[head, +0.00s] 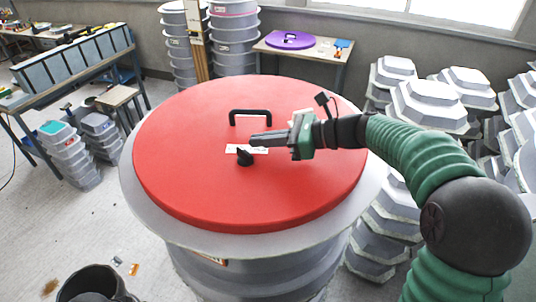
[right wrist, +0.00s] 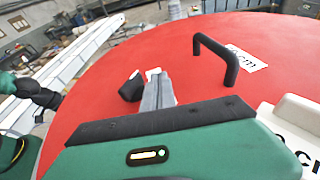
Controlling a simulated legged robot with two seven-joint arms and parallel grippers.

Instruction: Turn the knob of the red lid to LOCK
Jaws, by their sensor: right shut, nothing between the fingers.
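The red lid (head: 190,180) lies on a large grey round mould. Its black knob (head: 245,158) stands near the middle, below a white label (head: 262,150) whose lettering is too small to read, so I cannot tell the knob's setting. A black bar handle (head: 250,113) is behind the label. My right gripper (head: 254,139) reaches in from the right, shut and empty, over the label between handle and knob. In the right wrist view the knob (right wrist: 130,87) is just left of the shut fingers (right wrist: 160,90), seemingly apart from them. The handle (right wrist: 218,58) is to their right. My left gripper is not in view.
Stacked grey moulds (head: 430,105) crowd the right side. A table with a purple lid (head: 290,40) is at the back. A bench with grey panels (head: 75,60) and stacked tubs (head: 62,148) stand at left.

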